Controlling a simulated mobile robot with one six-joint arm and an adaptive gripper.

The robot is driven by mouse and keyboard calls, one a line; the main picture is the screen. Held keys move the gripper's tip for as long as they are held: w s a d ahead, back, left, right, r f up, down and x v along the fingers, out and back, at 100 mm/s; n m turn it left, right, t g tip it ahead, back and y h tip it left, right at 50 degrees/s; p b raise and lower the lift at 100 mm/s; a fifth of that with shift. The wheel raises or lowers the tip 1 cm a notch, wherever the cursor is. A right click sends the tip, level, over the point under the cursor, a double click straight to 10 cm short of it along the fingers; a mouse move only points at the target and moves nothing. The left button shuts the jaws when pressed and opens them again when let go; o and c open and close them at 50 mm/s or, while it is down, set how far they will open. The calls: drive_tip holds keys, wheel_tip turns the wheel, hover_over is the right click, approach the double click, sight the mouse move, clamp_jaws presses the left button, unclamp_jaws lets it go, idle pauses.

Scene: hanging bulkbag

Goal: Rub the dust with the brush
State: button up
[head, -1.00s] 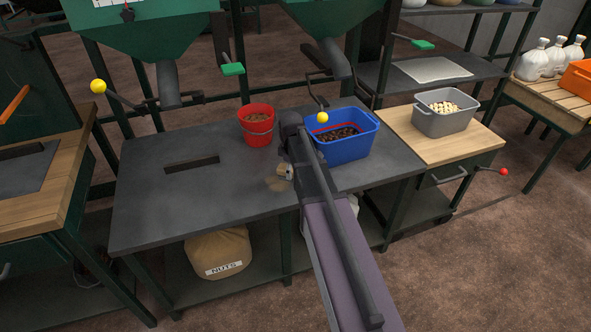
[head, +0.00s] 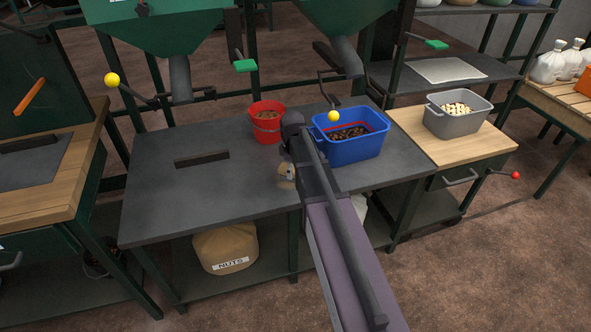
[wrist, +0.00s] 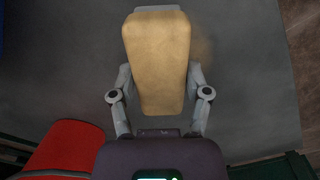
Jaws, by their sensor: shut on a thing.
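My gripper (wrist: 160,100) is shut on the brush (wrist: 158,55), whose smooth tan back fills the upper middle of the wrist view. The brush is low over the dark grey table top; its bristles are hidden beneath it, so contact cannot be told. A faint brownish dust patch (wrist: 204,47) shows just right of the brush's far end. In the head view, my arm hides most of the gripper. A small tan patch of dust (head: 286,183) shows at the arm's left edge, partly covered and hard to separate from the brush.
The grey table (head: 215,205) is clear to the left, apart from a dark slot (head: 202,158). A red bucket (head: 266,126) and a blue bin (head: 349,148) stand behind my arm. A grey bin (head: 459,123) stands on the wooden table at right. A yellow-knobbed lever (head: 333,116) hangs above.

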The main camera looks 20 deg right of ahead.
drive_tip(key=shift+a+f, duration=0.1)
drive_tip(key=shift+a, duration=1.15)
drive_tip(key=shift+a, duration=0.15)
drive_tip(key=shift+a, duration=1.55)
drive_tip(key=shift+w, duration=0.85)
drive_tip(key=shift+d, duration=0.1)
drive_tip(key=shift+d, duration=1.65)
drive_tip(key=shift+d, duration=0.1)
